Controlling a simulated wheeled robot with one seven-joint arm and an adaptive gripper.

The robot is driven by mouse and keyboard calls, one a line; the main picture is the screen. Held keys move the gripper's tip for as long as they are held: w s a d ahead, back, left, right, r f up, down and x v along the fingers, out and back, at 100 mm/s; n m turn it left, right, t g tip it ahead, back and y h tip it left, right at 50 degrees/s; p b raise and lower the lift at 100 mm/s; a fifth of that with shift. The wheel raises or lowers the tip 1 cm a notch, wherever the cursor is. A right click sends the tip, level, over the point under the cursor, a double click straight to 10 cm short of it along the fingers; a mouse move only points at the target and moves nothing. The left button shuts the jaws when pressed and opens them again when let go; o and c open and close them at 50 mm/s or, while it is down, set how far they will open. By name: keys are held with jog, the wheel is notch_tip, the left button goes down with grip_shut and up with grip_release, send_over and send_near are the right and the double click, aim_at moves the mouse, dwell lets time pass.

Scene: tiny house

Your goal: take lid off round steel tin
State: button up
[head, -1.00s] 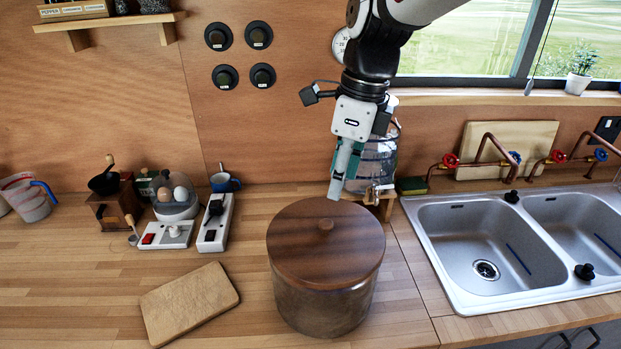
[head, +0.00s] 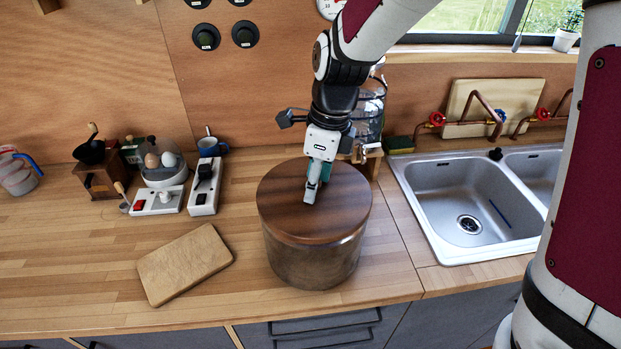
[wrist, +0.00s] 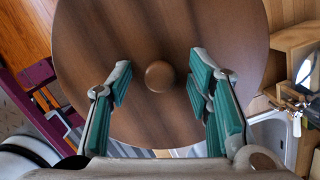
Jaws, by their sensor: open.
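The round tin (head: 312,262) stands on the wooden counter, with a brownish metallic side. Its dark wooden lid (head: 283,205) is seated on top. In the wrist view the lid (wrist: 160,30) fills the middle, with a small round knob (wrist: 159,76) at its centre. My gripper (head: 312,198) is over the lid, pointing down, and hides the knob in the head view. In the wrist view my gripper (wrist: 158,88) is open, with its green-padded fingers on either side of the knob and a gap to it on both sides. I cannot tell whether the fingertips touch the lid.
A wooden board (head: 184,264) lies left of the tin. An egg cooker (head: 163,168), a grinder (head: 98,178) and white power strips (head: 205,187) stand behind it. A glass dispenser (head: 369,115) is close behind the tin. The steel sink (head: 460,200) is to the right.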

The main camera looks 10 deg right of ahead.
jog(key=shift+c, duration=0.2)
grip_shut()
jog(key=shift+r, duration=0.15)
